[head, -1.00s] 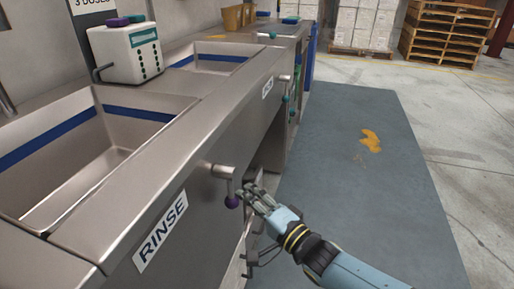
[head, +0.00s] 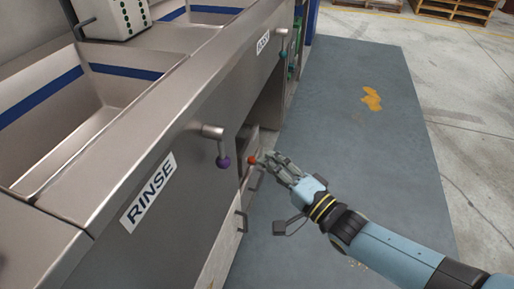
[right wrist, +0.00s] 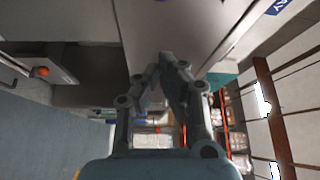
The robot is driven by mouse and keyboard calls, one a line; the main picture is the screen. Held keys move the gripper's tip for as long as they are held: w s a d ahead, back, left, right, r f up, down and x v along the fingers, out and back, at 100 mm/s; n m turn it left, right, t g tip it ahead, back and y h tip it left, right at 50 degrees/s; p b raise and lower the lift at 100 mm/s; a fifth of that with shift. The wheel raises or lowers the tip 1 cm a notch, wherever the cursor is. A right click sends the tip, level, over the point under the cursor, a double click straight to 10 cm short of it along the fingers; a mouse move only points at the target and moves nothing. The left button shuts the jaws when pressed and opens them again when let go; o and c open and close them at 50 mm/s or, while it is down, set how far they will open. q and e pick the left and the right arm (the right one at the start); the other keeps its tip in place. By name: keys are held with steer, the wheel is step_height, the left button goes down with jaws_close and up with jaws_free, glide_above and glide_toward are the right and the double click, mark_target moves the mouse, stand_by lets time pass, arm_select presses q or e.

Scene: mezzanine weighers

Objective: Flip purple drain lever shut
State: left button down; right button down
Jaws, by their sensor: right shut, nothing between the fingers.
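The purple drain lever (head: 223,161) has a round purple knob on a short rod. It hangs down from a metal stub on the front of the steel sink, to the right of the RINSE label (head: 149,192). My right gripper (head: 264,160) is shut and empty, to the right of the purple knob and apart from it. It also shows in the right wrist view (right wrist: 165,58), fingertips together. The purple lever does not show in the right wrist view. My left gripper is not in view.
A red knob (head: 252,160) sits low under the sink, by my right fingertips in the head view; a red-orange knob (right wrist: 41,71) shows in the wrist view. A teal-knobbed lever (head: 283,56) is farther along.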

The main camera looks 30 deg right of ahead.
steer(key=s+d+f+n+g+h, duration=0.2)
steer(key=s+f+g, duration=0.3)
steer(key=s+f, duration=0.6)
steer(key=s+d+f+n+g+h, duration=0.25)
steer(key=s+f+g, duration=0.25)
steer(key=s+f, duration=0.7)
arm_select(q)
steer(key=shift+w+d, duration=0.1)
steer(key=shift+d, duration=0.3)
arm_select(e)
steer(key=s+f+n+g, duration=0.3)
steer(key=s+f+n, duration=0.1)
steer(key=s, duration=0.5)
steer(key=s+d+f+n+g, duration=0.1)
steer(key=s+f+n+g, duration=0.3)
steer(key=s, duration=0.4)
steer(key=shift+s+f+n+g, duration=0.35)
steer(key=shift+f+n, duration=0.3)
steer(key=shift+n, duration=0.5)
